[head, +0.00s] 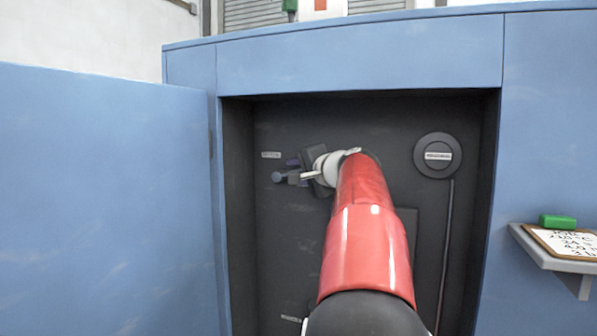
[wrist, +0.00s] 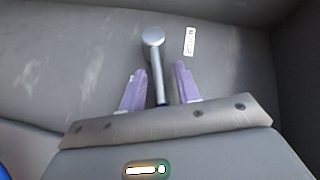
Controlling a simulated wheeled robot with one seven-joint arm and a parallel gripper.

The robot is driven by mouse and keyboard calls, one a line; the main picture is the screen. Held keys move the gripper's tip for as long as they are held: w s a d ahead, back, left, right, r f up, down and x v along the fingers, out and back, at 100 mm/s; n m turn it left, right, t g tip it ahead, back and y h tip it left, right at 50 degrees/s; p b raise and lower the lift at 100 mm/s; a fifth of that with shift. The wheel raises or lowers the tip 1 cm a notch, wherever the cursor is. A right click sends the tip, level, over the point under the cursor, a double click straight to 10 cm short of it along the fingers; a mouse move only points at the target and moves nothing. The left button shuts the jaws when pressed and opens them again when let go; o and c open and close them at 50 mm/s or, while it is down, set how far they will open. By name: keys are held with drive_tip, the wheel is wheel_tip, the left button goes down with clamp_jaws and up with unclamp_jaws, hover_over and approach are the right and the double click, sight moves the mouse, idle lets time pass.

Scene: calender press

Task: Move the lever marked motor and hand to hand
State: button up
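The lever (wrist: 153,45) is a grey rod with a round knob. In the wrist view it runs between the two purple fingers of my gripper (wrist: 160,70), with a gap on each side. My gripper is open around it and does not pinch it. In the head view the knob (head: 277,177) sticks out left of my gripper (head: 291,168), near the top of the dark recess. The lever's base is hidden.
A blue door (head: 105,200) stands open at the left of the recess. A round dial (head: 438,155) is on the back panel at right. Another label (head: 291,318) is low on the panel. A shelf (head: 555,258) with a clipboard and green block juts out at right.

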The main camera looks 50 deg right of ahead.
clamp_jaws()
drive_tip(key=shift+f, duration=0.1)
drive_tip(key=f+b, duration=0.1)
drive_tip(key=b, duration=0.2)
drive_tip(key=shift+t, duration=0.3)
drive_tip(key=shift+m+t+b, duration=0.4)
drive_tip(key=shift+b, duration=0.85)
drive_tip(key=shift+r, duration=0.15)
unclamp_jaws()
drive_tip(key=shift+s, duration=0.1)
